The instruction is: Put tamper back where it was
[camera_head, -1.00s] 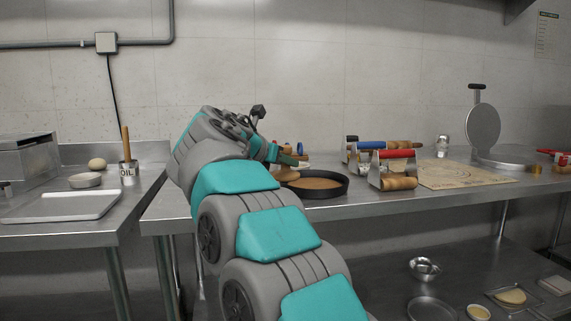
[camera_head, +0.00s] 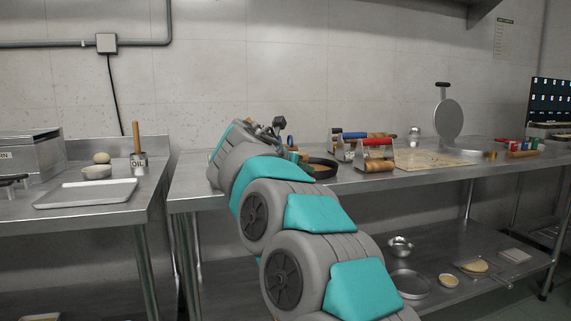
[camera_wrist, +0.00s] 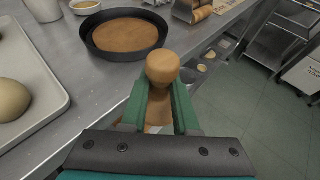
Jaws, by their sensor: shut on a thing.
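The tamper (camera_wrist: 162,70) has a rounded wooden head and shows between the green fingers of my gripper (camera_wrist: 160,98) in the wrist view. My gripper is shut on it. Its lower part is mostly hidden by the fingers. In the head view my arm hides the tamper and most of the gripper. The pan there (camera_head: 322,176) shows partly behind the arm, on the long steel bench (camera_head: 300,190).
A tray with a pale dough ball (camera_wrist: 10,100) is at the wrist view's left. Red-handled (camera_head: 376,142) and blue-handled tools, a wooden board (camera_head: 425,160) and a round press (camera_head: 447,120) stand right of the pan. The bench's front edge drops to the floor.

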